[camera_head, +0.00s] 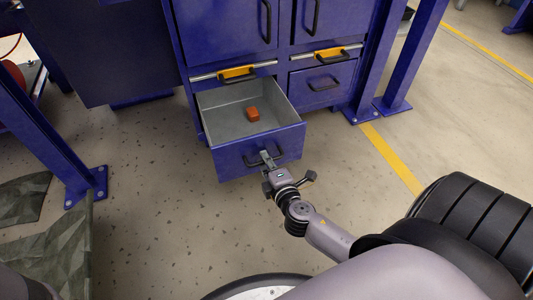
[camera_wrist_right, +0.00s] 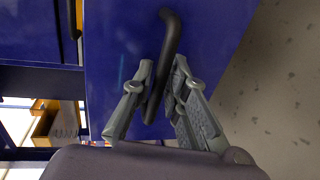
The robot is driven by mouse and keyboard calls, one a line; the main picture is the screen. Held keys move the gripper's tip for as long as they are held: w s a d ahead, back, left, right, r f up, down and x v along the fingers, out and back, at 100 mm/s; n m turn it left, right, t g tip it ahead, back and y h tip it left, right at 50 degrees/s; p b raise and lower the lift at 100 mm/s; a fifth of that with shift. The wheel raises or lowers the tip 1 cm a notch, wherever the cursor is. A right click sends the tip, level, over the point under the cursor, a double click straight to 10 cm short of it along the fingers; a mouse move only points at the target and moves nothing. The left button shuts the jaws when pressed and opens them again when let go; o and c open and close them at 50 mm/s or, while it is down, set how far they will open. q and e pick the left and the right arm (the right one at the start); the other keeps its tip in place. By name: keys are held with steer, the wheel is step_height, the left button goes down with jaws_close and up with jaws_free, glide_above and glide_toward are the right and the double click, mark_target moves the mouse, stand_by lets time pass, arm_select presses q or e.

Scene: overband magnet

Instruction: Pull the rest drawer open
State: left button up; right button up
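The blue drawer (camera_head: 235,156) at the lower left of the cabinet stands pulled well out, its grey inside showing. A small orange-brown block (camera_head: 253,114) lies on its floor. My right gripper (camera_head: 267,160) is at the black bar handle (camera_head: 250,163) on the drawer front. In the right wrist view, the handle (camera_wrist_right: 170,35) runs between the two fingers of my right gripper (camera_wrist_right: 163,80), which look closed around it. The fingers hide part of the handle. My left gripper is not in view.
A shut blue drawer (camera_head: 322,84) sits to the right, below cabinet doors (camera_head: 225,30). Yellow latches (camera_head: 237,73) are above the drawers. Blue posts (camera_head: 412,55) stand at the right and a blue frame leg (camera_head: 50,140) at the left. Speckled floor (camera_head: 150,200) in front is clear.

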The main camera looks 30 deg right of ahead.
steer(key=shift+o, duration=1.3)
steer(key=v, duration=0.7)
steer(key=shift+s, duration=0.25)
steer(key=shift+a+r, duration=0.1)
steer(key=shift+r, duration=0.05)
